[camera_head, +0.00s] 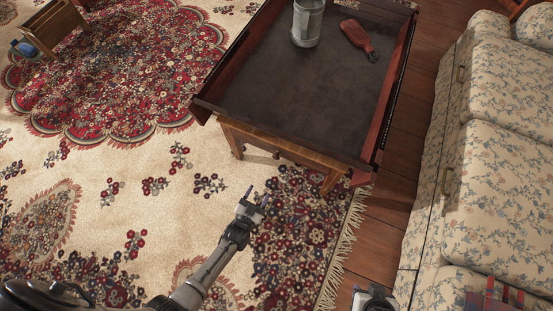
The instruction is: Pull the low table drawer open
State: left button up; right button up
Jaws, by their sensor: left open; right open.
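The low table (319,94) stands at the upper middle, with a dark top and raised reddish-brown rims. Its wooden front face (292,150) lies below the near rim, and a small dark knob seems to show there. I see no clear gap around a drawer, and the rim overhangs part of the face. My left gripper (257,196) is open and empty, in front of the table and apart from it, over the rug. My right gripper (372,292) is only partly in view at the bottom edge, right of the rug, away from the table.
A grey metal mug (307,22) and a red-brown paddle-like object (358,38) rest on the table. A floral sofa (500,170) fills the right side, with a narrow wood floor strip (383,222) between. The patterned rug (110,195) is open at left; a wooden box (50,27) stands far left.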

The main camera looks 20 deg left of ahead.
aim_at(275, 159)
pick_arm(q)
jog(key=w+b, duration=0.2)
jog(key=w, duration=0.2)
jog(key=w+b, duration=0.1)
jog(key=w, duration=0.3)
jog(key=w+b, duration=0.2)
jog(key=w, duration=0.3)
jog(key=shift+d+r+b, duration=0.2)
jog(key=shift+d+b, duration=0.1)
jog(key=shift+b, duration=0.05)
jog(key=shift+w+d+r, duration=0.1)
jog(key=shift+w, duration=0.5)
jog(key=shift+c, duration=0.2)
grip_shut()
